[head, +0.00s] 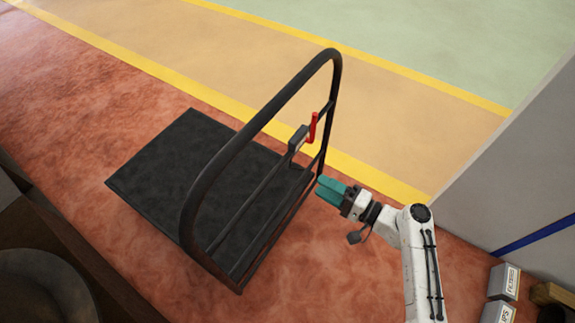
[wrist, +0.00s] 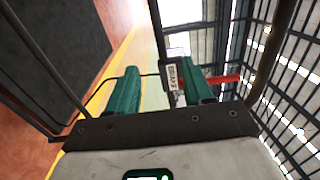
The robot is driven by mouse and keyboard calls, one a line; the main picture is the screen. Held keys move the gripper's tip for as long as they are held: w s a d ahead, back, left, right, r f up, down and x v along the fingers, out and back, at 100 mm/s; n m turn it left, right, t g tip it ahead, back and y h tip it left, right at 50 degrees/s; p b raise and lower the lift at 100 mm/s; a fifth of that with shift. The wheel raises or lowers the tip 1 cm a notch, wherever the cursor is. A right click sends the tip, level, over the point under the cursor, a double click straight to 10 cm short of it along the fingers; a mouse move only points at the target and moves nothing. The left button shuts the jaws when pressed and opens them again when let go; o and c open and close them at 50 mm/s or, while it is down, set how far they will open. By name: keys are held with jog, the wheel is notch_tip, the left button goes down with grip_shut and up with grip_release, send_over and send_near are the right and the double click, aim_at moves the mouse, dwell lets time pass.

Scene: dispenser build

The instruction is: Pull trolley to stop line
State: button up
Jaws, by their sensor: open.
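The trolley has a flat black deck (head: 190,150) and an upright black tube handle (head: 262,115). A grey box (head: 298,138) with a red lever (head: 312,127) sits on the handle's crossbar. My gripper (head: 328,188) has teal fingers and is just right of the handle, below the red lever. It is open and empty in the wrist view (wrist: 160,88). There the labelled box (wrist: 172,76) shows between the fingers, and the red lever (wrist: 225,79) shows beyond the right finger, partly hidden. I cannot tell which floor line is the stop line.
A yellow line (head: 150,68) borders the red floor, with an orange lane and another yellow line (head: 400,69) beyond. A grey wall (head: 520,165) stands at right. Small labelled boxes (head: 503,282) sit at lower right. A dark round object (head: 45,285) is at lower left.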

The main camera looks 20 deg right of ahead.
aim_at(279, 163)
jog(key=b+x, duration=0.3)
jog(key=x, duration=1)
jog(key=shift+w+a+f, duration=0.15)
jog(key=shift+a, duration=0.1)
jog(key=shift+w+a, duration=0.4)
jog(key=shift+w, duration=0.15)
jog(key=shift+c, duration=0.3)
grip_shut()
